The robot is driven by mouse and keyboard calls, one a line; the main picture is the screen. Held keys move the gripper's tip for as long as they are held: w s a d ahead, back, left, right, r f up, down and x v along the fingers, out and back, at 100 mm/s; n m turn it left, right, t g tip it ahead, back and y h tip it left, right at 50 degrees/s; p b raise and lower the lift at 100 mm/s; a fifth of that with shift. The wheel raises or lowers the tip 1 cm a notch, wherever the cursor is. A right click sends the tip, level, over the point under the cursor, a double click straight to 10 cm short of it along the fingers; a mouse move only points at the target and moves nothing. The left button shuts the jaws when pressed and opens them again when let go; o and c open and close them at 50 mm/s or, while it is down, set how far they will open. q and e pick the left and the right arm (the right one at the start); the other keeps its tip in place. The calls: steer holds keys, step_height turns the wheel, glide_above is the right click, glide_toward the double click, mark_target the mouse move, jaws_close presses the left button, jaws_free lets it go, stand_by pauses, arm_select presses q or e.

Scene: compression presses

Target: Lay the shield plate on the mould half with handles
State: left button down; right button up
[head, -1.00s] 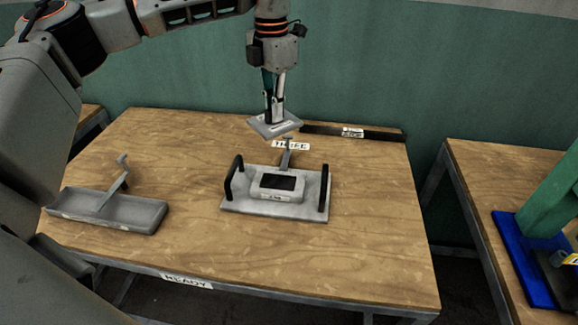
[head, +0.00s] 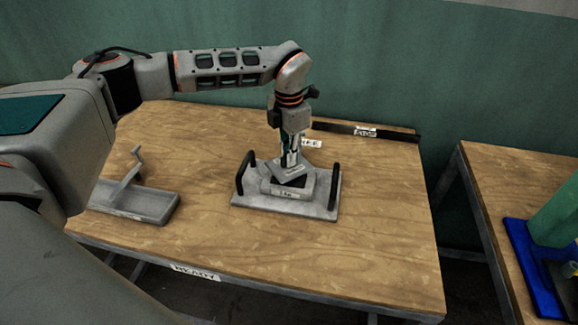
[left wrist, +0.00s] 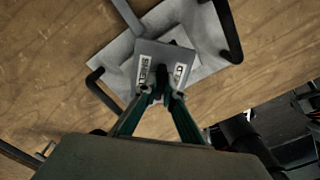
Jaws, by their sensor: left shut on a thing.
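The shield plate (head: 293,173) is a small flat grey plate; its label shows in the left wrist view (left wrist: 163,55). My left gripper (head: 289,158) is shut on it from above. The mould half with handles (head: 322,206) is a grey base with a raised central block and two black handles; it also shows in the left wrist view (left wrist: 207,62). The shield plate is over the block, turned askew to it and seemingly tilted. I cannot tell whether they touch. The plate and gripper hide much of the block's top. My right gripper is not in view.
A grey tray-like part with a raised arm (head: 145,205) stands at the table's left. A dark bar (head: 365,130) lies along the back edge. The wooden table (head: 385,230) is clear right of the mould. A second table at right holds a blue-based press (head: 535,265).

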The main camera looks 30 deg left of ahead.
arm_select(q)
step_height(320, 180, down, 4)
steer(key=shift+r, duration=0.1)
steer(key=shift+f, duration=0.25)
steer(key=c, duration=2.6)
jaws_free()
steer(key=shift+f, duration=0.15)
steer(key=o, duration=0.4)
steer(key=shift+o, duration=0.2)
